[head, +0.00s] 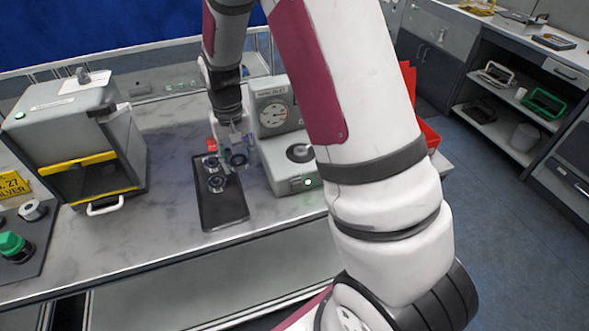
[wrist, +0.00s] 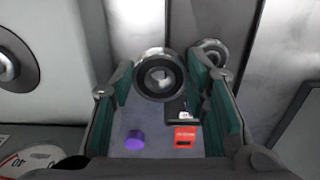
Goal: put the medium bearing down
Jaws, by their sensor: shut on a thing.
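My gripper (head: 236,150) points down over the upper right part of a dark tray (head: 228,212) on the bench. In the wrist view, my gripper (wrist: 160,80) is shut on a ring-shaped metal bearing, taken as the medium bearing (wrist: 141,80), between its green-padded fingers. In the head view this bearing (head: 239,159) shows at the fingertips, close above the tray; I cannot tell if it touches. Two other bearings, an upper one (head: 211,162) and a lower one (head: 217,182), lie at the tray's left side. Another bearing (wrist: 213,47) shows behind the right finger.
A grey dial device (head: 275,115) with a round plate (head: 300,152) stands close right of my gripper. A grey box with a yellow-edged opening (head: 90,165) stands left. A purple thing (wrist: 135,140) and a red thing (wrist: 185,137) show in the wrist view. The tray's front is clear.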

